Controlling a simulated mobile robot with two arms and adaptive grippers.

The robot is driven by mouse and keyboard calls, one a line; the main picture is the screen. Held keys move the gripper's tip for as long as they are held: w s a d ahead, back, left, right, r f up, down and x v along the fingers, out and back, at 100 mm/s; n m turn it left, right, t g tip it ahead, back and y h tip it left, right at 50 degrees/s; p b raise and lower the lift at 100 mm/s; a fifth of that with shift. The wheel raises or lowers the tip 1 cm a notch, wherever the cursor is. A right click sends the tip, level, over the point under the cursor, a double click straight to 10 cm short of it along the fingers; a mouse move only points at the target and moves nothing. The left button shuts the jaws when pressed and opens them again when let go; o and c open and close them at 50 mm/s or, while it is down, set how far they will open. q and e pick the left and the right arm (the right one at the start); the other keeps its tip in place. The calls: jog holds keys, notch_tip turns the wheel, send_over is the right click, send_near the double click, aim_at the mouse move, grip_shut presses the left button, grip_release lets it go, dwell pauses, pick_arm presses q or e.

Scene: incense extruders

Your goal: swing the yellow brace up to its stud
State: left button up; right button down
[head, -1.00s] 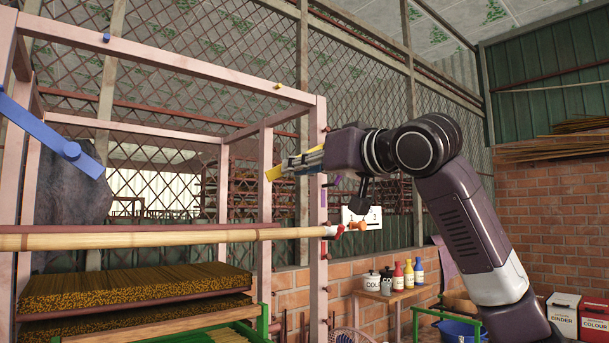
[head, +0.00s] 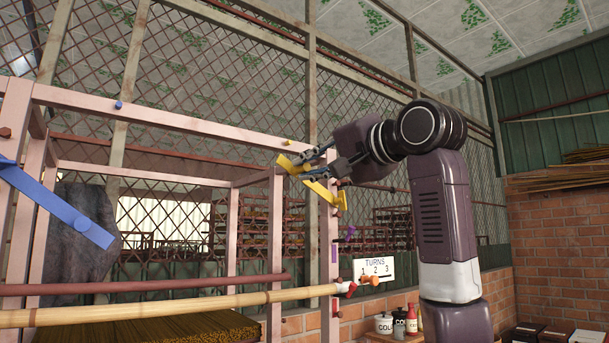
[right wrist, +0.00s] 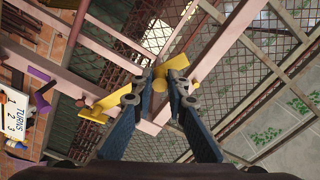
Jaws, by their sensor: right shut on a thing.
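The yellow brace (head: 320,193) slants across the top right corner of the pink frame, with its upper left end close to the top beam. My right gripper (head: 324,170) is shut on it and partly hides it. In the right wrist view the yellow brace (right wrist: 172,68) runs behind my fingers, and a round yellow knob (right wrist: 160,83) sits between the fingertips. My left gripper is not in view.
A blue brace (head: 55,205) hangs at the left of the pink frame (head: 170,122). A bamboo pole (head: 170,307) crosses the front low down. A "TURNS 1 2 3" card (head: 375,270) is right of the post. Mesh wall stands behind.

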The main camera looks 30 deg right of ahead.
jog(key=shift+d+r+m+p, duration=0.35)
jog(key=shift+d+r+m, duration=0.2)
jog(key=shift+r+m, duration=0.25)
jog(key=shift+d+r+m+p, duration=0.3)
jog(key=shift+d+r+m, duration=0.2)
jog(key=shift+r+m, duration=0.3)
jog(key=c, duration=1.9)
grip_release()
jog(key=shift+d, duration=0.1)
jog(key=s, duration=0.8)
jog(key=s+d, duration=0.1)
jog(key=s, duration=0.3)
jog(key=shift+f, duration=0.1)
